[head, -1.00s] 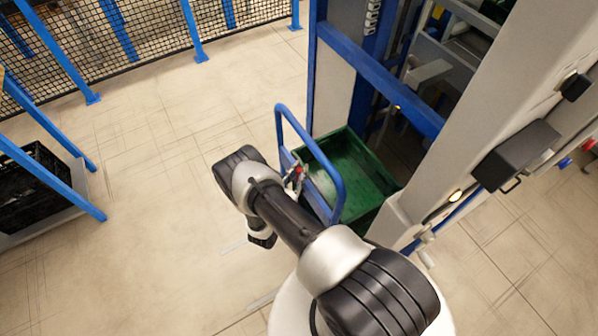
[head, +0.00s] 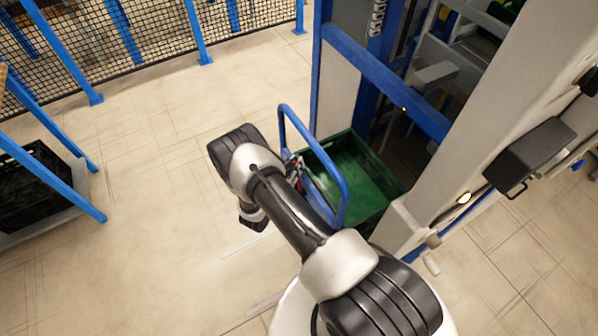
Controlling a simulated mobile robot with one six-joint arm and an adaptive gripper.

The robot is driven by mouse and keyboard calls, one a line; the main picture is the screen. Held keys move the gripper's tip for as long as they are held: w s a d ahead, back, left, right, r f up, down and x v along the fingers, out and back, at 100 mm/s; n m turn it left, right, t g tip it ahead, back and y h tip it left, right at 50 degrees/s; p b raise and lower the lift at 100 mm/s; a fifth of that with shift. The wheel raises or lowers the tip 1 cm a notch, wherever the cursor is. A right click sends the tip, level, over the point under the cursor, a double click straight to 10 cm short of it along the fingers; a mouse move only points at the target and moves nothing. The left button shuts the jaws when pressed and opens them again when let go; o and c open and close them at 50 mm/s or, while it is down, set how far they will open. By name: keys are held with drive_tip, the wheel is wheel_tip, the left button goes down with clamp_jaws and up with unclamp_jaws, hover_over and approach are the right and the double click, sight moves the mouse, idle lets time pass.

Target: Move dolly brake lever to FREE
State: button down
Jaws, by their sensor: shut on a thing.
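The dolly (head: 343,190) has a blue tubular push handle and stands against the tall machine frame, with a green crate (head: 392,186) on it. A small red part (head: 300,185), which looks like the brake lever, shows at the handle side of the dolly. My gripper (head: 294,168) is at this lever, between my arm and the blue handle, and is shut on it. My arm hides most of the fingers and the lever. I cannot read the FREE marking or tell the lever's exact angle.
The machine's blue crossbar (head: 385,80) and pale post stand close on the right. A black crate (head: 35,190) sits by blue legs at the left. A mesh fence (head: 150,30) runs along the back. The floor between is clear.

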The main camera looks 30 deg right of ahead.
drive_tip(key=shift+w+a+f+n+g+y+b, duration=0.15)
drive_tip(key=shift+w+f+n+g+b, duration=0.2)
drive_tip(key=shift+w, duration=0.2)
drive_tip(key=shift+w+f+n+g+y+b, duration=0.15)
drive_tip(key=shift+w+f+n+b, duration=0.1)
drive_tip(key=shift+w+n+b, duration=0.25)
drive_tip(key=c, duration=1.5)
unclamp_jaws()
drive_tip(key=shift+r, duration=0.1)
drive_tip(key=v, duration=1.2)
drive_tip(key=shift+w, duration=0.1)
drive_tip(key=shift+c, duration=0.2)
